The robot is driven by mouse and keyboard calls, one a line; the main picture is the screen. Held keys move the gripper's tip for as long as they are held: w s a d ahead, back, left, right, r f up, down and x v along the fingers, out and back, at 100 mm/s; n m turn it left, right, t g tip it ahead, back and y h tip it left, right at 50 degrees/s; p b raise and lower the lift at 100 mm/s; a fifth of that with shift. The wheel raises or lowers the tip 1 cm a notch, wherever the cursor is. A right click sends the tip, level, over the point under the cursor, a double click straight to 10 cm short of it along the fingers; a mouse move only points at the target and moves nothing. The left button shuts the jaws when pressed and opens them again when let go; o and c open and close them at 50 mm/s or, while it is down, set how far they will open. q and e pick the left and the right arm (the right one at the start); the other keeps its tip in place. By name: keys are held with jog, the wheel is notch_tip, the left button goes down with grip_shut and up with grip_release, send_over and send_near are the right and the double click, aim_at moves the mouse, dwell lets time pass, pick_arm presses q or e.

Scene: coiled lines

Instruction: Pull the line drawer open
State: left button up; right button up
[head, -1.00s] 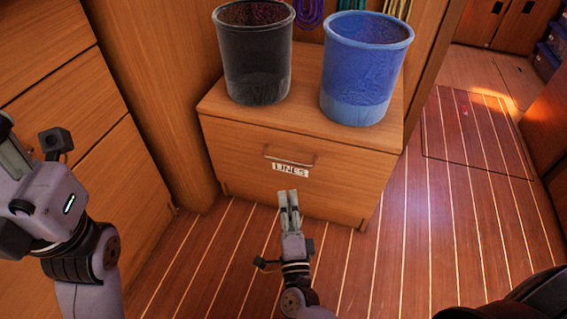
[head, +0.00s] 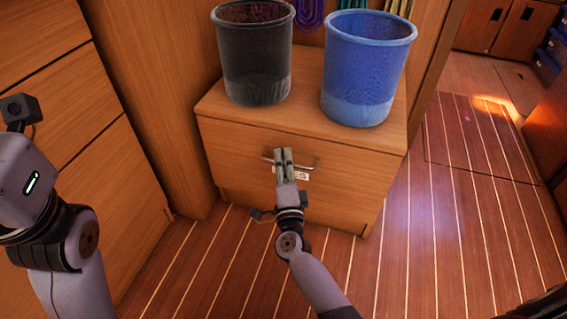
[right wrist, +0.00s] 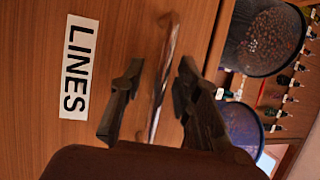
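The line drawer (head: 240,160) is the wooden front of a low cabinet and looks shut flush. Its metal bar handle (head: 312,166) is partly hidden behind my right gripper (head: 283,153). In the right wrist view the handle bar (right wrist: 163,75) runs between the two fingers of the right gripper (right wrist: 158,95), with a gap visible on each side, so the fingers are open around it. The white LINES label (right wrist: 78,67) is beside the handle. My left arm is at the left edge of the head view, with its fingers out of frame.
A black bin (head: 253,60) and a blue bin (head: 366,70) stand on the cabinet top. Coiled lines (head: 310,12) hang behind them. Tall wooden drawers (head: 70,140) are at the left. The striped floor (head: 425,230) is clear to the right.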

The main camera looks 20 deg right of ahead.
jog(key=shift+c, duration=0.5)
grip_shut()
